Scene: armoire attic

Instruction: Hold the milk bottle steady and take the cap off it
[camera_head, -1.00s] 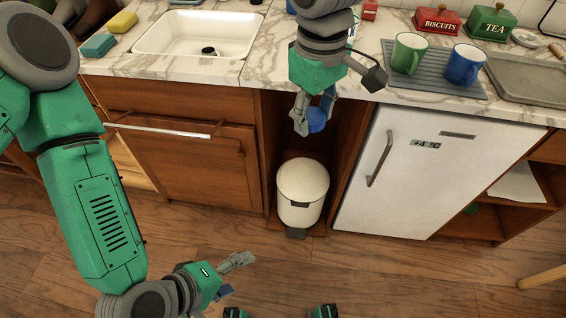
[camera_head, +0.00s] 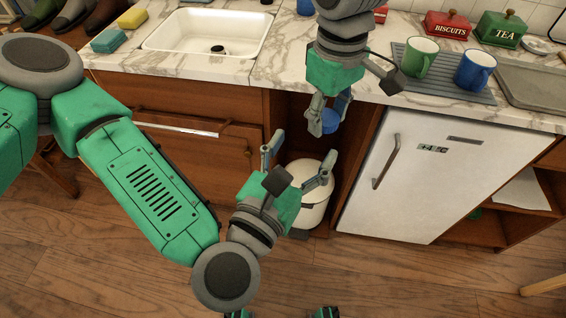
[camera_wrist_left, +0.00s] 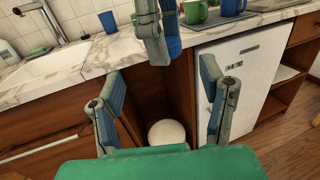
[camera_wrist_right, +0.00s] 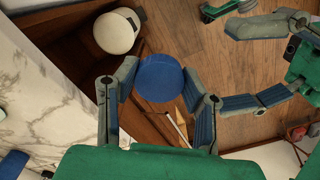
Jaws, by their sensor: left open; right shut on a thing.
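My right gripper (camera_head: 328,112) hangs in front of the counter edge, pointing down, shut on a round blue thing (camera_head: 331,122). In the right wrist view the blue thing (camera_wrist_right: 160,78) is a plain disc between the fingers; it may be the cap or the top of a capped bottle. No bottle body shows clearly below it. My left gripper (camera_head: 297,165) is open and empty, lower and to the left, fingers pointing up towards the right gripper. The left wrist view shows its spread fingers (camera_wrist_left: 163,95) with a gap below the right gripper. I cannot make out the milk bottle for certain.
The marble counter (camera_head: 285,65) carries a sink (camera_head: 205,35), a green mug (camera_head: 418,57) and a blue mug (camera_head: 474,68) on a mat. A white bin (camera_head: 312,212) stands below, behind my left gripper. A white fridge (camera_head: 410,185) is to the right.

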